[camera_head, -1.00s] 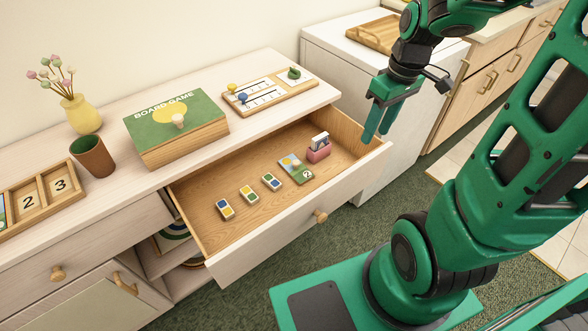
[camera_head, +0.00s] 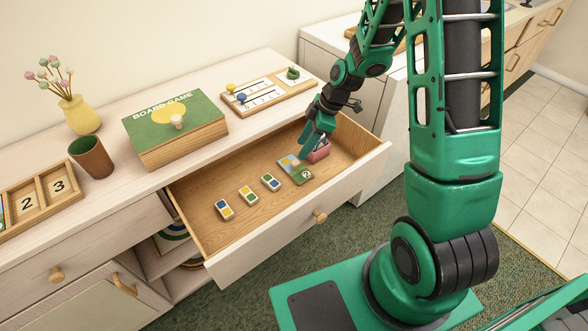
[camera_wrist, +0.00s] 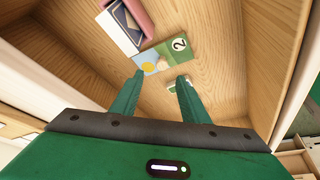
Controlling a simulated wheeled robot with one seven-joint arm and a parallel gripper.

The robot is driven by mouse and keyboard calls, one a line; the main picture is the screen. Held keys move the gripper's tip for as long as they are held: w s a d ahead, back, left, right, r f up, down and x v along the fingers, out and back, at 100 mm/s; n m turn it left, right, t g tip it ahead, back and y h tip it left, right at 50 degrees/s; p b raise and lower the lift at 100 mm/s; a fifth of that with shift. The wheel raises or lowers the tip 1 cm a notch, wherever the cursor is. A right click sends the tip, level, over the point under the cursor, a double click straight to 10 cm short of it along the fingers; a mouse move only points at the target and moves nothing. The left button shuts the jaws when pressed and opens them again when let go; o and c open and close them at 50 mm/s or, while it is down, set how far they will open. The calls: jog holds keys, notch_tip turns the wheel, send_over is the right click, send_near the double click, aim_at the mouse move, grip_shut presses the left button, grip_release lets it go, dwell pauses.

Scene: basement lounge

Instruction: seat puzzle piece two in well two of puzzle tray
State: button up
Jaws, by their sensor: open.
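Puzzle piece two (camera_head: 297,170), a flat picture tile with a white "2" disc and a small pale knob, lies in the open drawer. In the wrist view the piece (camera_wrist: 181,45) lies just beyond my fingertips. My gripper (camera_head: 310,150) is open and empty, above the drawer by the piece; its fingers also show in the wrist view (camera_wrist: 161,78). The puzzle tray (camera_head: 44,209) sits on the cabinet top at the far left. Well two (camera_head: 27,203) is an empty recess marked "2", beside well three (camera_head: 60,185).
A pink card holder (camera_head: 319,153) stands right behind the piece. Several domino-like tiles (camera_head: 248,194) lie to its left in the drawer (camera_head: 225,235). A board game box (camera_head: 175,128), brown cup (camera_head: 92,157), yellow vase (camera_head: 81,114) and scoreboard (camera_head: 268,92) stand on top.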

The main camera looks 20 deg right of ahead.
aim_at(295, 162)
jog(key=shift+x, duration=3.45)
jog(key=shift+s+d, duration=0.1)
grip_shut()
